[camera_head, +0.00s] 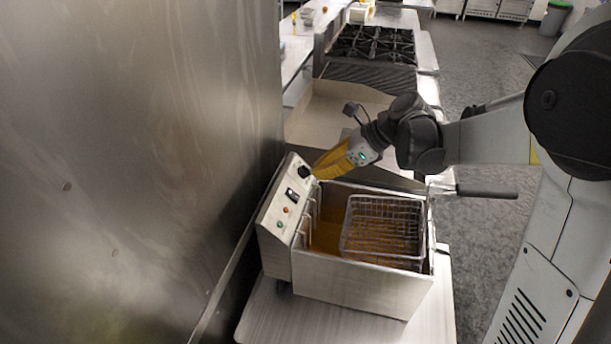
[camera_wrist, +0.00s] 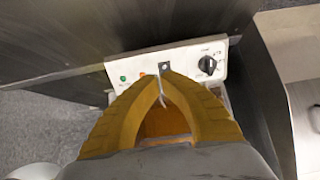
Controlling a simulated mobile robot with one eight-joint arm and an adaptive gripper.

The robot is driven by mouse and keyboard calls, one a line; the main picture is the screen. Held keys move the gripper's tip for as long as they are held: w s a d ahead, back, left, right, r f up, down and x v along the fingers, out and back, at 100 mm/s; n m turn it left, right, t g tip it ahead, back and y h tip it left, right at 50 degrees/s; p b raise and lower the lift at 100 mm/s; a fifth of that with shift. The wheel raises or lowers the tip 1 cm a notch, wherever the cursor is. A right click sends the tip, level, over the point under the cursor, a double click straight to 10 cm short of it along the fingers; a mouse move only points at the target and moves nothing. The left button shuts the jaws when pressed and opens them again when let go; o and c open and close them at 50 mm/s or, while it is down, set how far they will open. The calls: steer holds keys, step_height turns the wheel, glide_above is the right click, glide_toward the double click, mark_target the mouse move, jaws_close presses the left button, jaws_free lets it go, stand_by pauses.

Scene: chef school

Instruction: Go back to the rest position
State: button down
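My gripper (camera_head: 322,170) has yellow fingers and is beside the control panel of the deep fryer (camera_head: 365,285), near its black knob (camera_head: 304,172). In the wrist view the fingers (camera_wrist: 164,80) come together at the tips, with nothing held between them. The knob (camera_wrist: 207,65) is to the right of the fingertips, apart from them in that view. Green and orange lights and a switch also show on the panel. Whether the fingertips touch the panel cannot be told.
A wire fry basket (camera_head: 385,228) sits in the fryer's oil, its dark handle (camera_head: 487,191) sticking out to the right. A steel wall (camera_head: 140,170) stands close on the left. A gas stove (camera_head: 372,45) is behind. Open floor (camera_head: 470,260) lies to the right.

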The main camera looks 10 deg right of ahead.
steer(key=s+d+n+t+h+b, duration=0.2)
steer(key=s+d+n+h, duration=0.2)
steer(key=s+n, duration=0.7)
steer(key=s+d+f+n+t+h+b, duration=0.1)
steer(key=s+d+n+h+b, duration=0.2)
steer(key=s+n, duration=0.8)
steer(key=shift+s+d+f+t+h, duration=0.3)
steer(key=shift+s+d+t+h, duration=0.1)
steer(key=shift+d+h, duration=0.25)
